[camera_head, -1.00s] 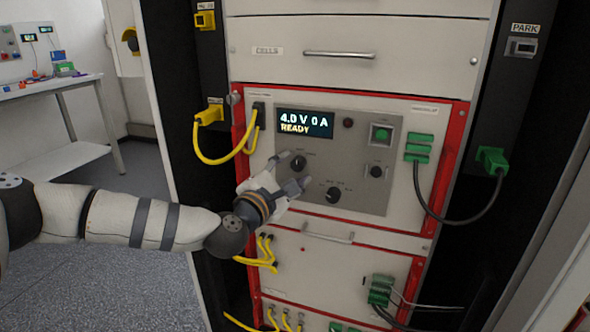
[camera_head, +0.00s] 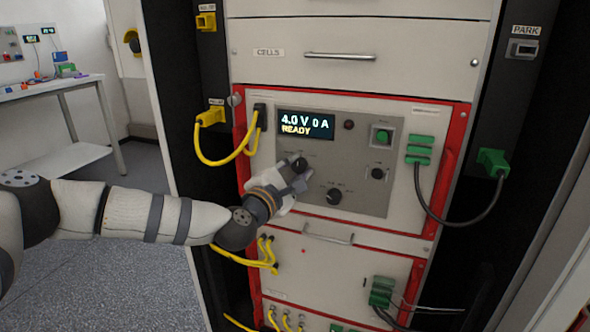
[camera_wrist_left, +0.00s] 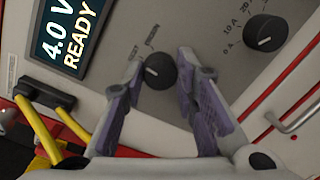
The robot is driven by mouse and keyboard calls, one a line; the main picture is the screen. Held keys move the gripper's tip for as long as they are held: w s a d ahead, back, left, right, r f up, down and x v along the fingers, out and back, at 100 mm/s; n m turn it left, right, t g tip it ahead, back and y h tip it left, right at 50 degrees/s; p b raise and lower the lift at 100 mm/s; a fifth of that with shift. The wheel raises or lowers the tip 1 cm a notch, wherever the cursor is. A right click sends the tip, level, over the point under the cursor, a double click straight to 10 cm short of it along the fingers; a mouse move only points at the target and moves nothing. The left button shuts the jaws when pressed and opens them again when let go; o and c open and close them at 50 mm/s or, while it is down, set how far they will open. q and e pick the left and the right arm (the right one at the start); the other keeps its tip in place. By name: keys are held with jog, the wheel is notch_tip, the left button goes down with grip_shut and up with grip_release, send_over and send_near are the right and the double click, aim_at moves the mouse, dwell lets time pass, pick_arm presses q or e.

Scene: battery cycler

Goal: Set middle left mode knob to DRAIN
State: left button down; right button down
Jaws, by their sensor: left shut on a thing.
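The black middle left mode knob (camera_head: 299,164) sits on the grey panel (camera_head: 365,195) below the lit display. My left gripper (camera_head: 294,173) is at the knob, partly in front of it. In the left wrist view, the fingers of my left gripper (camera_wrist_left: 162,68) stand on either side of the knob (camera_wrist_left: 156,72), shut on it. A white pointer mark shows on the knob's face. The small labels around it are too blurred to read surely. My right gripper is in neither view.
The display (camera_head: 306,124) reads 4.0 V 0 A READY. A second black knob (camera_head: 334,196) sits to the lower right, and a green button (camera_head: 382,136) to the upper right. Yellow cables (camera_head: 225,160) hang at the left, and a drawer handle (camera_head: 328,236) lies below.

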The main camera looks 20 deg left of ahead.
pick_arm(q)
jog(key=m, duration=0.1)
jog(key=m+p, duration=0.1)
jog(key=m, duration=0.1)
jog(key=shift+r, duration=0.25)
jog(key=m+p, duration=0.1)
jog(key=m, duration=0.2)
jog(key=shift+f, duration=0.1)
jog(key=shift+m, duration=0.5)
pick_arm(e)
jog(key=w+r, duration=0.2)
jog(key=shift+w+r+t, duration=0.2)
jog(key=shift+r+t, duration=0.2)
pick_arm(q)
jog(key=shift+f, duration=0.15)
jog(key=c, duration=1.3)
grip_release()
jog(key=shift+s, duration=0.1)
